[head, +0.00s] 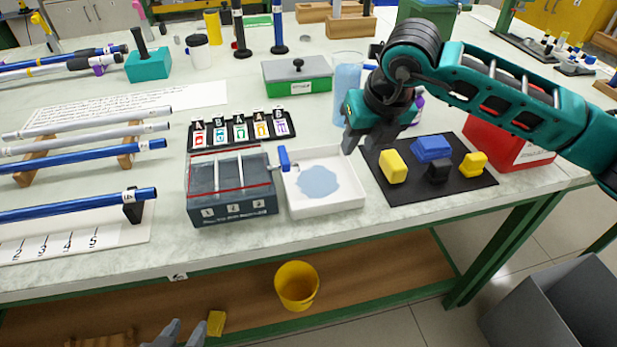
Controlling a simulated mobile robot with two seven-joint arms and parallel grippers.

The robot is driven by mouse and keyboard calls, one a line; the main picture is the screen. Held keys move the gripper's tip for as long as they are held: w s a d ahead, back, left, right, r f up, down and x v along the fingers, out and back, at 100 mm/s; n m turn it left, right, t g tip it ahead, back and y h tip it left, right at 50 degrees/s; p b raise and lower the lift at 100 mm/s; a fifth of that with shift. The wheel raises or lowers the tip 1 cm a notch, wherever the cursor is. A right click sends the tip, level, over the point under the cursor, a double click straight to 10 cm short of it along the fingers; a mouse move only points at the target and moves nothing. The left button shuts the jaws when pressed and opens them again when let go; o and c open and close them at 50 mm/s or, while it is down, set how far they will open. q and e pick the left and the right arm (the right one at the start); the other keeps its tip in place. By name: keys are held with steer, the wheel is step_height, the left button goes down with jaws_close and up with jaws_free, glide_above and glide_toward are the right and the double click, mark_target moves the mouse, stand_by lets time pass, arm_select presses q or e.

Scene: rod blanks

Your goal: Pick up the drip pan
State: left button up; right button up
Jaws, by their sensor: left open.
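The drip pan (348,199) is a shallow white square tray with a pale blue puddle in it. It sits on the bench near the front edge, right beside a dark grey tank (232,208). A blue-ended tap (285,160) sticks out from the tank at the pan's left back corner. My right gripper (361,150) hangs above and behind the pan's right back corner. Its fingers look apart and hold nothing visible. My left gripper (174,334) is low at the bottom edge, in front of the bench, open and empty; its lower part is cut off.
A black mat (398,194) with yellow, blue and black blocks lies right of the pan. Behind are a clear bluish cylinder (346,95), a green box (297,78) and a lettered card rack (200,144). Rods (80,205) lie at left. A yellow bucket (296,285) stands on the lower shelf.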

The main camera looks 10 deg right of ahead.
steer(key=d, duration=0.1)
glide_toward(352, 167)
steer(key=shift+w+a+f+h, duration=0.2)
steer(key=shift+a+f, duration=0.05)
steer(key=shift+f, duration=0.35)
steer(key=shift+w+a+f+h, duration=0.2)
steer(key=shift+a+f, duration=0.1)
steer(key=shift+f, duration=0.35)
steer(key=shift+t, duration=0.3)
steer(key=shift+d+x, duration=0.2)
steer(key=shift+x, duration=2.75)
steer(key=shift+s, duration=0.2)
steer(key=shift+c, duration=0.4)
jaws_close()
